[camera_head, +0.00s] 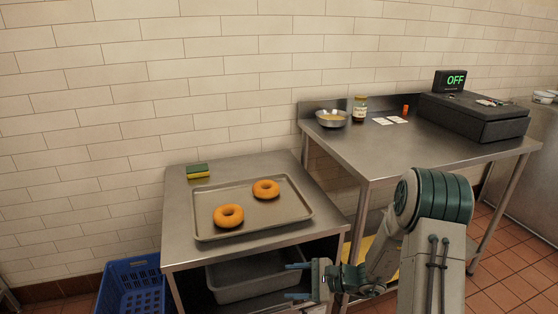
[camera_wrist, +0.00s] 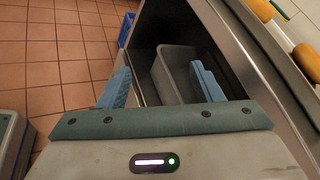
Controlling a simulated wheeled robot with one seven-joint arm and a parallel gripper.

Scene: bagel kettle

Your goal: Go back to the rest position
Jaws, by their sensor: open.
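My gripper (camera_head: 298,281) is open and empty. It is in front of the lower steel table's right front, below the tabletop. In the wrist view my gripper (camera_wrist: 160,88) shows two blue fingers spread apart, with a grey bin beyond them. Two orange-brown bagels lie on a metal tray (camera_head: 298,214): the front-left bagel (camera_head: 228,215) and the back-right bagel (camera_head: 266,189). Both are apart from my gripper.
A grey bin (camera_head: 250,283) sits under the lower table (camera_head: 180,222). A blue crate (camera_head: 133,287) stands on the floor at left. The taller table (camera_head: 360,157) holds a bowl (camera_head: 332,118), a jar (camera_head: 359,108) and a black unit reading OFF (camera_head: 480,118). A sponge (camera_head: 198,171) lies behind the tray.

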